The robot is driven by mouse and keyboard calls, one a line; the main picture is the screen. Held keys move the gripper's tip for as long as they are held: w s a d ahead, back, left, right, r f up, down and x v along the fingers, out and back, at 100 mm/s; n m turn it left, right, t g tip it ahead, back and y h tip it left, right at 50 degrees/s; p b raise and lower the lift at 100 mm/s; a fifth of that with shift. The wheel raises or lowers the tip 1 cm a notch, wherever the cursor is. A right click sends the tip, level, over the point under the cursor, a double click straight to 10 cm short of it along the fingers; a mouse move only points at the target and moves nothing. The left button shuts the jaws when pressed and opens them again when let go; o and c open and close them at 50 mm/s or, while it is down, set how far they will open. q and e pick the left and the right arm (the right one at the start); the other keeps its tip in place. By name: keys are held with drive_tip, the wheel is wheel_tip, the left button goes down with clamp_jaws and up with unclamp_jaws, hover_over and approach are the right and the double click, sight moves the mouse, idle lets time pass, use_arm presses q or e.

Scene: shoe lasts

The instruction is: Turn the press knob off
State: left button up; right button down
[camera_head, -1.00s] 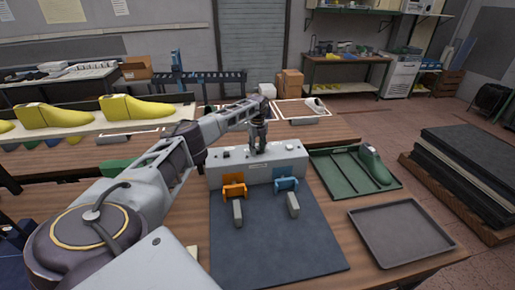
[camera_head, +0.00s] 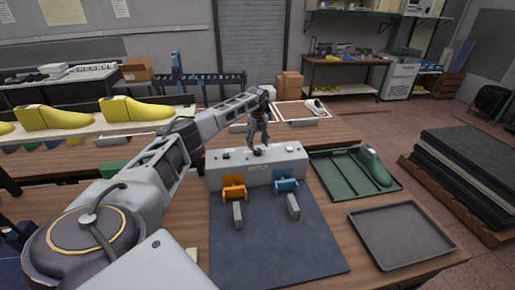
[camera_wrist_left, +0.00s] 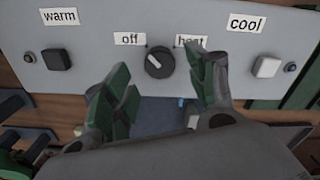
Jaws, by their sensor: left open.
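The press knob (camera_wrist_left: 159,62) is a round dark dial on the light grey control box (camera_head: 230,177). In the left wrist view its white line slants to the upper left, on the side of the "off" label (camera_wrist_left: 129,39). The "heat" label (camera_wrist_left: 190,42) is on its right, partly hidden by a finger. My left gripper (camera_wrist_left: 157,72) is open, its green-padded fingers spread on either side of the knob; I cannot tell whether they touch it. In the head view my left gripper (camera_head: 260,137) is just above the knob (camera_head: 259,151). My right gripper is not in view.
A "warm" button (camera_wrist_left: 56,60) and a "cool" button (camera_wrist_left: 267,67) flank the knob. Orange (camera_head: 234,187) and blue (camera_head: 285,184) clamps stand in front of the box on a dark mat (camera_head: 270,250). A green tray (camera_head: 335,178) and an empty grey tray (camera_head: 402,236) are on the right.

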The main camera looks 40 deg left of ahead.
sight(258, 150)
use_arm(q)
wheel_tip(258, 150, up, 8)
drive_tip(key=shift+r, duration=0.15)
idle(0.3)
idle(0.7)
